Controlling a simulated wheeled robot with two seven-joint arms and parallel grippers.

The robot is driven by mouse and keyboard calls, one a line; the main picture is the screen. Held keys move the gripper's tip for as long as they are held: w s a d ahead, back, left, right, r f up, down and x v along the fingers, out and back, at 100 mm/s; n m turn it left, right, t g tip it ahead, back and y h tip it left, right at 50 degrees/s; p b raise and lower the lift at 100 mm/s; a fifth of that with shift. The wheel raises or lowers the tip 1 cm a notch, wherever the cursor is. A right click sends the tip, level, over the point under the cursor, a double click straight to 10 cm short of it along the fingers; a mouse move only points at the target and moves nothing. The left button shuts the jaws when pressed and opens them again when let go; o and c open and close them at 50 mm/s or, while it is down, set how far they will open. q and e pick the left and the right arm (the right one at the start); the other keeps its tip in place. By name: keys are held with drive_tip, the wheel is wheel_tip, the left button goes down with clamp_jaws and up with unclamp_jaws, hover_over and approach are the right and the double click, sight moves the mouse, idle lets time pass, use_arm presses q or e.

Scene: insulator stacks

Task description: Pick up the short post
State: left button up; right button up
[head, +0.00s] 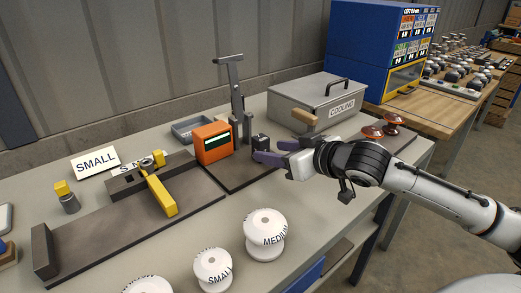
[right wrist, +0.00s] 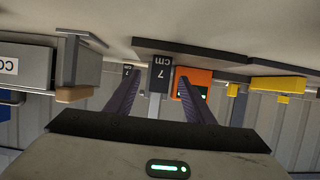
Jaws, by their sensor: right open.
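A short dark post (head: 260,141) stands on the dark base plate beside the orange box. My left gripper is not in view.
The orange box (head: 213,142) and tall grey stand (head: 236,95) are close by. White insulators (head: 264,235) stand at the front. Brown-red insulators (head: 392,120) are at right.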

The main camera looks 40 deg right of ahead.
sight(265, 147)
drive_tip(key=shift+w+a+f, duration=0.1)
drive_tip(key=shift+w, duration=0.85)
drive_tip(key=shift+x, duration=1.9)
drive_tip(key=shift+c, duration=0.3)
drive_tip(key=c, duration=1.1)
clamp_jaws()
drive_tip(key=shift+r, duration=0.25)
